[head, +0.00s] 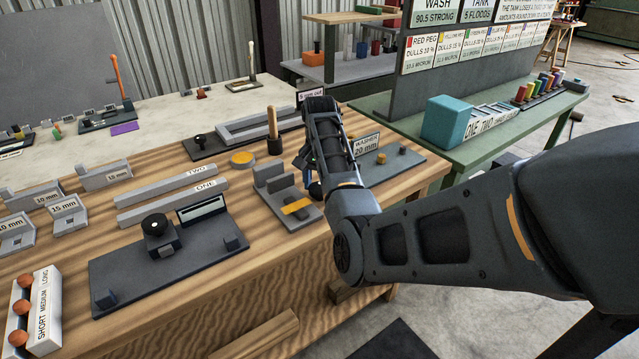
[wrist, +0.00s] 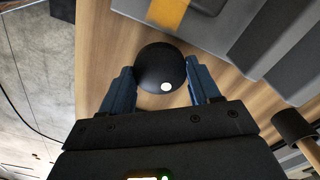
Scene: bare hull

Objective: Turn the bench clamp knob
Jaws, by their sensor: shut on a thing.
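The knob is mostly hidden behind my arm and fingers in that view.
A wooden-handled tool (head: 273,124) stands upright just behind the clamp. A 20 mm plate (head: 396,166) with small pegs lies right of my gripper. A dark fixture (head: 120,273) with another black knob (head: 156,226) lies front left. Grey bars (head: 165,203) lie between.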

